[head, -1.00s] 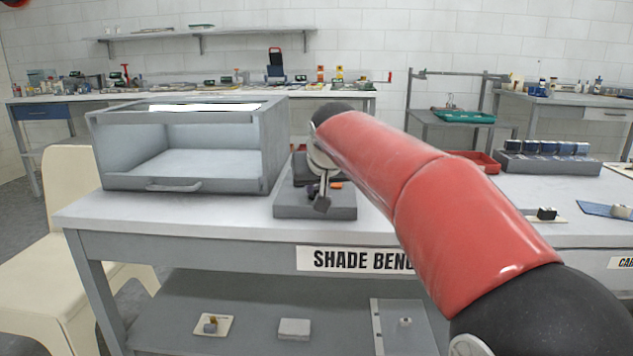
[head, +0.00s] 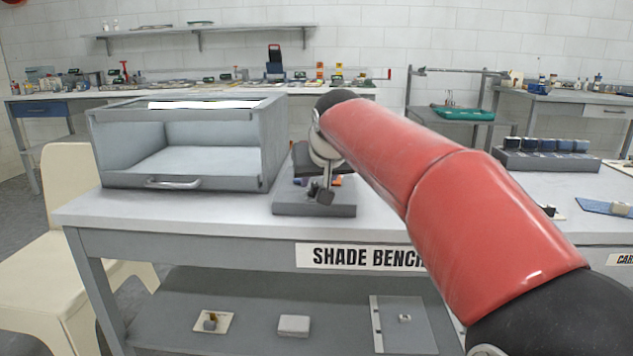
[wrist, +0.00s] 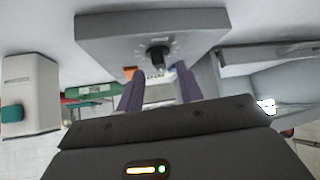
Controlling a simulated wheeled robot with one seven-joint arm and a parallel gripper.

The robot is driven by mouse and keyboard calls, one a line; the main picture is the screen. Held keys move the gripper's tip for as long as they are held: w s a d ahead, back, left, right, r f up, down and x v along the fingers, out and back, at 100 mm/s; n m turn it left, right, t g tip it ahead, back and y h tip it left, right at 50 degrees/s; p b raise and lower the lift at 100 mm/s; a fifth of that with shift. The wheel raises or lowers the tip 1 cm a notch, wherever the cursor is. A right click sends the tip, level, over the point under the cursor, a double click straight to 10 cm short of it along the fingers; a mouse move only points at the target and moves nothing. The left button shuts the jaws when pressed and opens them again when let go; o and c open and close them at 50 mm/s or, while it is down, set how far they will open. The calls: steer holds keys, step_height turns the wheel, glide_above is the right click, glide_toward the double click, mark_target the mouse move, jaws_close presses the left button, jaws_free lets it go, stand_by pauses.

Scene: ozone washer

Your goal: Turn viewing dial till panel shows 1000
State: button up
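A grey viewing cabinet (head: 183,182) with an open front and a bright strip on top stands on the shade bench. A low grey control block (head: 335,209) sits right beside it. In the wrist view, this block (wrist: 110,32) carries a dark round dial (wrist: 157,54) with pale marks around it. My gripper (wrist: 159,72) has its two purple fingers apart, with the dial just beyond and between the tips; I cannot tell whether they touch it. In the head view, my gripper (head: 319,192) is over the block and hides the dial. No readable panel number shows.
The bench top (head: 230,215) is clear in front of the cabinet. A rack of dark-topped jars (head: 545,155) stands to the right beyond my arm. A cream chair (head: 70,215) is at the left. Small items lie on the lower shelf (head: 260,300).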

steer(key=v, duration=0.5)
steer(key=shift+s+r, duration=0.15)
steer(key=shift+r, duration=0.05)
steer(key=s+d+f+m+g, duration=0.1)
steer(key=s+d+f, duration=0.4)
steer(key=s+f, duration=0.2)
steer(key=s+d+f+m+g+h, duration=0.1)
steer(key=s+d+f, duration=0.5)
steer(key=s, duration=0.6)
steer(key=s+d+f+g+h, duration=0.1)
steer(key=s+d+f, duration=0.4)
steer(key=s+f, duration=0.5)
steer(key=shift+d+m, duration=0.25)
steer(key=shift+m, duration=0.15)
steer(key=shift+o, duration=0.2)
